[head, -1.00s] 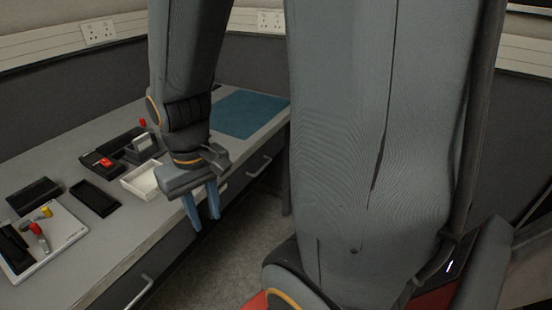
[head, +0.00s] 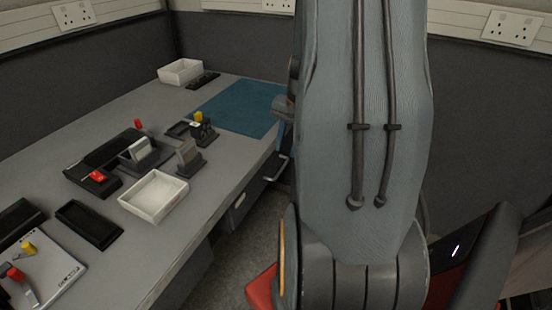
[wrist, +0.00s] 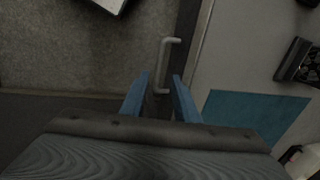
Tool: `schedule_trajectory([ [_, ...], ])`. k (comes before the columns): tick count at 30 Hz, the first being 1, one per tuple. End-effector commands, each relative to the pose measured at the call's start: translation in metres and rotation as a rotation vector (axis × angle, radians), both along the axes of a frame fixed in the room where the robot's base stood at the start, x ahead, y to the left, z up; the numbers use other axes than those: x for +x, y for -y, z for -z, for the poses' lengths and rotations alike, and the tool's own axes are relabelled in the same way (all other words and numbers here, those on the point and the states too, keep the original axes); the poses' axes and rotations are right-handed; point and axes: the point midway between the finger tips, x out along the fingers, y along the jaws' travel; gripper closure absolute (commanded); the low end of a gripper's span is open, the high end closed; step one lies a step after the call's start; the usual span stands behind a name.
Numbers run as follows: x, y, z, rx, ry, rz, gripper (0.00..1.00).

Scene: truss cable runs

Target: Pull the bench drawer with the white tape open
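The bench drawer (head: 253,187) has a dark front below the worktop, with a white patch that looks like the white tape (head: 239,200) towards its left end. A grey bar handle (head: 275,168) stands out from the front to the right of the patch. The handle also shows in the wrist view (wrist: 166,65). My gripper (wrist: 160,76) is open there, its two blue fingers apart with the handle's near end seen between them. I cannot tell whether they touch it. In the head view my arm hides most of the gripper. The drawer looks shut.
The grey bench (head: 200,215) holds a white tray (head: 154,196), a blue mat (head: 240,106), a dark tray (head: 89,224) and several small fixtures. Another white box (head: 181,72) stands at the back. Clear carpet (wrist: 75,55) lies in front of the drawers.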

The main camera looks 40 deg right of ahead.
Motion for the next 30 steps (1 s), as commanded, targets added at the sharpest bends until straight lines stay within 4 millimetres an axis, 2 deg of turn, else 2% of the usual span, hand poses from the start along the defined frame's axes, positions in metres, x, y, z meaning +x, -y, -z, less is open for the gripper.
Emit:
schedule_trajectory([
  [5,0.001,0.005,0.014,0.003,0.001,0.019,0.72],
  [12,0.007,0.002,0.050,0.002,0.000,0.018,0.72],
  [18,0.011,0.000,0.071,0.003,0.001,0.017,0.72],
  [30,0.012,0.000,0.078,0.001,0.002,0.016,0.72],
])
